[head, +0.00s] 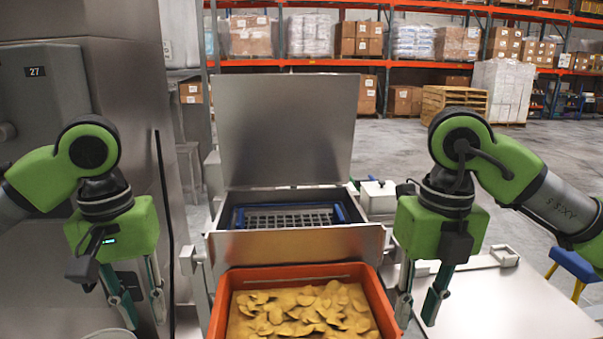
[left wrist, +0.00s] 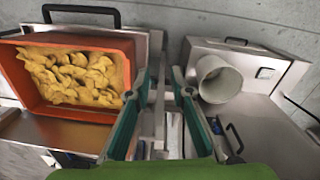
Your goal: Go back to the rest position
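My left gripper (head: 138,300) hangs at the left of the head view, fingers pointing down, beside the steel cabinet. It also shows in the left wrist view (left wrist: 168,85), where its two fingers are apart with nothing between them. My right gripper (head: 420,305) hangs at the right, to the right of the orange crate, with its fingers apart and empty. Both grippers are clear of the crate.
An orange crate (head: 216,300) of yellow chips stands in front of a steel weigher with its lid (head: 285,125) raised. A blue-framed grid (head: 290,216) lies inside. A steel table (head: 510,310) is at right. A pale round container (left wrist: 219,78) shows in the left wrist view.

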